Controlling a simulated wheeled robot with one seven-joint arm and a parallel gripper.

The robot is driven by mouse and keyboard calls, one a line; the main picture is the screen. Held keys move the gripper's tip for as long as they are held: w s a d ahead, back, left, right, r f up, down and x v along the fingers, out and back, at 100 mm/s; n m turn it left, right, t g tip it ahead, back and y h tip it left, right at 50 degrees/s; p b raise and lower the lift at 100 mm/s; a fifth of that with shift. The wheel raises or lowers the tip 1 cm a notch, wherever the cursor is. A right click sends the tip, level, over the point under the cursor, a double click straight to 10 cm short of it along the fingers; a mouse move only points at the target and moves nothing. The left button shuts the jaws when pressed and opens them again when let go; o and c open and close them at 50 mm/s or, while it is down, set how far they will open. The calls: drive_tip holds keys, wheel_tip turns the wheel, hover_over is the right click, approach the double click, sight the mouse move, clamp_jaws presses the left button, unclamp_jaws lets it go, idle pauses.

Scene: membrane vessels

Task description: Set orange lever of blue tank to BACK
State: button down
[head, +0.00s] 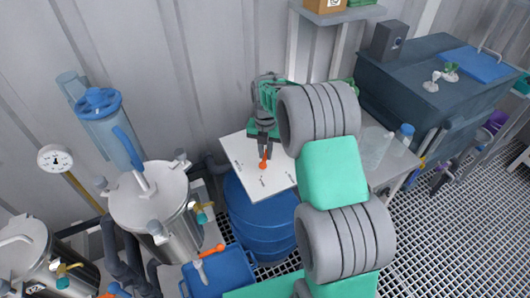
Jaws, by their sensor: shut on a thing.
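The blue tank (258,222) stands at the middle of the head view, partly hidden under a white panel (238,152) with small dark marks. An orange lever (263,165) shows on the panel, right at the fingertips of my gripper (264,153). My gripper points down from above and is shut on the lever. The fingers cover part of the lever, and the panel marks are too small to read, so its setting cannot be told.
A second orange handle (212,251) sits near a blue box (218,275) below left. Steel vessels (152,205) and a blue filter housing (103,115) stand at left. A grey bench (388,165) with bottles is at right. Grating floor is open at lower right.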

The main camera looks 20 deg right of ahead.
sight(265, 156)
drive_tip(key=shift+r, duration=0.1)
drive_tip(key=c, duration=1.4)
unclamp_jaws()
drive_tip(key=shift+c, duration=0.2)
wheel_tip(265, 156, up, 8)
drive_tip(key=b, duration=0.1)
